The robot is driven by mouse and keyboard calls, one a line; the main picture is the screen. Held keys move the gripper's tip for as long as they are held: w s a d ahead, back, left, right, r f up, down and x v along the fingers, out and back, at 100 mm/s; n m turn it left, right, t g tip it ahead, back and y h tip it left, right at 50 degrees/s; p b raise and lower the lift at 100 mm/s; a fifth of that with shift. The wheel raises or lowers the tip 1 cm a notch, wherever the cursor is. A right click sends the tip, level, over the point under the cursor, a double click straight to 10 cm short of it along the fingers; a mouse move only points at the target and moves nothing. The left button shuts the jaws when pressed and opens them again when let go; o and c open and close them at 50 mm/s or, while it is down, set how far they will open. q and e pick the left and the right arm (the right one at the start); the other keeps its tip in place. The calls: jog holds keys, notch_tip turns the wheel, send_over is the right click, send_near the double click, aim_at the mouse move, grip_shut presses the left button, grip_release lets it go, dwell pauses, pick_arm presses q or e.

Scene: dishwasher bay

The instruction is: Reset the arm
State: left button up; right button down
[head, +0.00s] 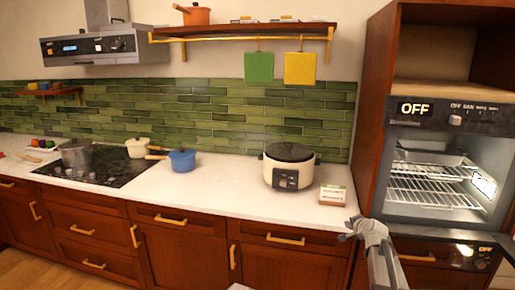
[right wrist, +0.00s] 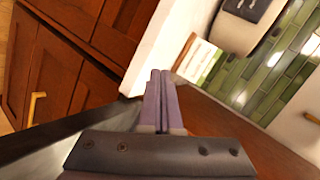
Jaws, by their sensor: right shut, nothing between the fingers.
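My right gripper (head: 348,237) shows in the head view at the lower right, in front of the counter's right end and beside the oven column. In the right wrist view its two fingers (right wrist: 159,88) are together, with nothing between them. The wrist view is tilted, and the fingers point toward the counter edge and the small box. My left gripper is not in view.
A small box (head: 332,195) and a cream cooker (head: 288,168) stand on the white counter (head: 230,190) near the right gripper. An oven (head: 437,205) reading OFF is at right. A blue pot (head: 182,160) and a hob (head: 105,168) are further left.

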jog(key=s+a+f+n+g+y, duration=0.1)
jog(key=s+a+f+n+g, duration=0.25)
jog(key=s+a, duration=0.6)
jog(key=s+a+f+n+g+y, duration=0.15)
jog(key=s+a+f+n, duration=0.35)
jog(key=a, duration=0.7)
jog(key=s+a+n+g+h, duration=0.1)
jog(key=s+a+n+g, duration=0.1)
jog(key=s, duration=0.7)
jog(key=s+a+f+n+g+h, duration=0.1)
jog(key=s+a+n+g, duration=0.1)
jog(key=s, duration=0.7)
jog(key=s+a+n+g+h, duration=0.2)
jog(key=s+n, duration=0.4)
jog(key=s, duration=0.3)
jog(key=shift+s+a+f+g, duration=0.3)
jog(key=shift+a+g, duration=0.2)
jog(key=shift+a, duration=0.45)
jog(key=shift+w, duration=0.1)
